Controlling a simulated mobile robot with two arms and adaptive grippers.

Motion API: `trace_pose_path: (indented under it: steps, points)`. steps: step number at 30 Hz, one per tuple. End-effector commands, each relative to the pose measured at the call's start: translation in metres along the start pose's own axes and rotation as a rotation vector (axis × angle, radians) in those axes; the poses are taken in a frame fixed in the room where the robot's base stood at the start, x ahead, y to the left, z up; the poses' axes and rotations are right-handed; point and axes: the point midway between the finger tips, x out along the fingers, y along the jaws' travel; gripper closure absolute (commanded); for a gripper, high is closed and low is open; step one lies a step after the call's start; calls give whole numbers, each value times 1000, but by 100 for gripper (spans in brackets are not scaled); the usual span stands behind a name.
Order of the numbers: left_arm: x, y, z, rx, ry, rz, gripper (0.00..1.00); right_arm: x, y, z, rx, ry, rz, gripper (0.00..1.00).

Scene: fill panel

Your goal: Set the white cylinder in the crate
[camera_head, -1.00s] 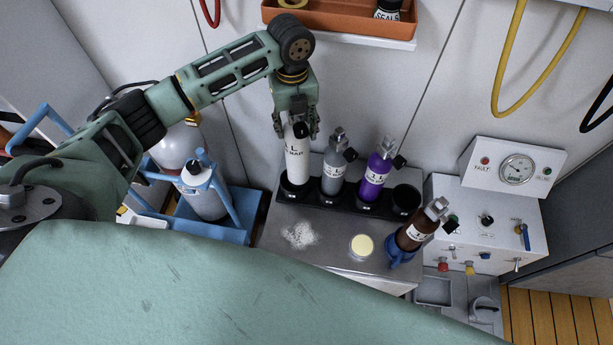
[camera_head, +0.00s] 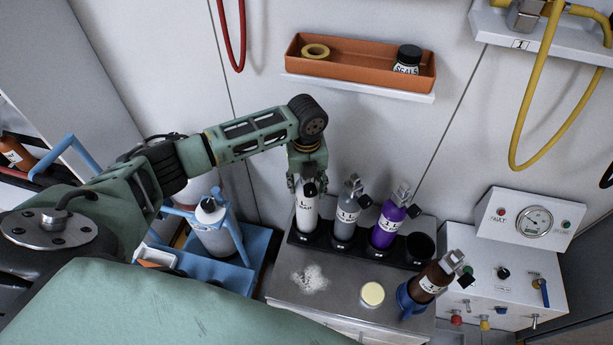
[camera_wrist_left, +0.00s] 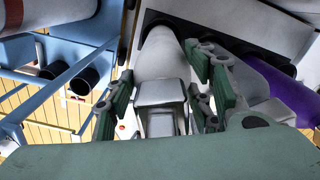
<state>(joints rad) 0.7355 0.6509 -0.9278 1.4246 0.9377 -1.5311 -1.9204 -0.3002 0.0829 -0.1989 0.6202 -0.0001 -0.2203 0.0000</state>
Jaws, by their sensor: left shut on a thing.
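The white cylinder (camera_head: 306,212) stands upright in the leftmost place of a black rack (camera_head: 340,246), its lower end hidden in the rack. My left gripper (camera_head: 307,178) points down and is shut on its upper part. In the left wrist view the fingers (camera_wrist_left: 163,98) lie on either side of the white cylinder (camera_wrist_left: 163,62). The blue crate (camera_head: 258,250) with a carrying frame is left of the rack and holds a grey-white cylinder (camera_head: 212,232). The crate's blue frame also shows in the left wrist view (camera_wrist_left: 75,78), beside dark round openings. My right gripper is out of view.
A grey cylinder (camera_head: 346,214) and a purple cylinder (camera_head: 387,228) stand right of the white one. The rack's rightmost place (camera_head: 420,246) is empty. White powder (camera_head: 311,279) and a cream-topped jar (camera_head: 372,294) are in front.

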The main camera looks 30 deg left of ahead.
Motion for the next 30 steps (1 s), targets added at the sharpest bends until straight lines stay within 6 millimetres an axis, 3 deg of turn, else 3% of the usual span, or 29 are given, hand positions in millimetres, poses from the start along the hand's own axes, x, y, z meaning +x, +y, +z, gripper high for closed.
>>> trace_pose_path:
  steps: [4, 15, 16, 22, 30]
  points:
    - [11, -2, 2, -1, -4, -7, 100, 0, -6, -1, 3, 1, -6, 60]
    - [14, -2, 2, -1, -5, -8, 100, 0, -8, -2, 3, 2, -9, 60]
    - [17, 0, 0, -1, -1, -1, 50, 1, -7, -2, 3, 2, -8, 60]
    - [17, 0, 0, -1, -1, -1, 33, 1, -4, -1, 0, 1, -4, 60]
    - [17, 0, 0, -1, -1, -1, 33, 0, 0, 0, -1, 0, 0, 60]
